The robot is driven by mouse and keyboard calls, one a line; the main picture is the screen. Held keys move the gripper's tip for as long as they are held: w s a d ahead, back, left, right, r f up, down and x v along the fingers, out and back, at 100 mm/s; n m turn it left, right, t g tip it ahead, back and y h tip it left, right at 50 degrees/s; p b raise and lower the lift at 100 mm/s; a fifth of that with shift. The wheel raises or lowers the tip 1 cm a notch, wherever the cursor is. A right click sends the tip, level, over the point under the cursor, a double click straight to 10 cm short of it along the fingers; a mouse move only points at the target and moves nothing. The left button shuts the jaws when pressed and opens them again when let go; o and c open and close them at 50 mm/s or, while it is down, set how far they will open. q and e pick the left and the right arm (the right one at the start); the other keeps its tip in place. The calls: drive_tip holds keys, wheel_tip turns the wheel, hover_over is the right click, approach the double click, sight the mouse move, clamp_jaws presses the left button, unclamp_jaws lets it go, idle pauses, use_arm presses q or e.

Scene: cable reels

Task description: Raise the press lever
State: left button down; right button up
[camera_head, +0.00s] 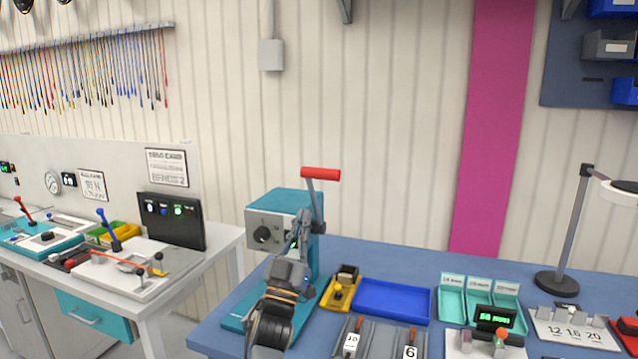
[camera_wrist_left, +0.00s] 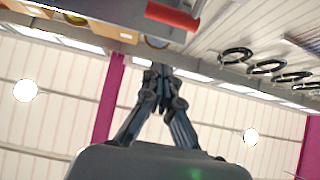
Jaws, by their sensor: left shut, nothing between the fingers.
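The teal press (camera_head: 293,200) stands on the blue bench, with a grey front plate and a round dark opening. Its grey lever (camera_head: 316,200) rises at the press's right side, close to upright, and ends in a red handle (camera_head: 320,173) at the top. My left gripper (camera_head: 303,218) is in front of the press, its fingertips pointing up beside the lever and below the handle. I cannot tell whether they touch it. In the left wrist view the fingers (camera_wrist_left: 157,76) are together and empty, and the red handle (camera_wrist_left: 172,16) shows beyond them. My right gripper is not in view.
Right of the press are a yellow holder (camera_head: 341,293), an empty blue tray (camera_head: 392,300) and teal bins (camera_head: 452,299). A lamp (camera_head: 570,240) stands at the far right. Another bench (camera_head: 160,288) with small levers is at the left. Above the handle is free space.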

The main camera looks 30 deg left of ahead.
use_arm(q)
drive_tip(key=w+a+r+p, duration=0.2)
drive_tip(key=w+r+p, duration=0.2)
drive_tip(key=w, duration=0.5)
drive_tip(key=shift+r, duration=0.55)
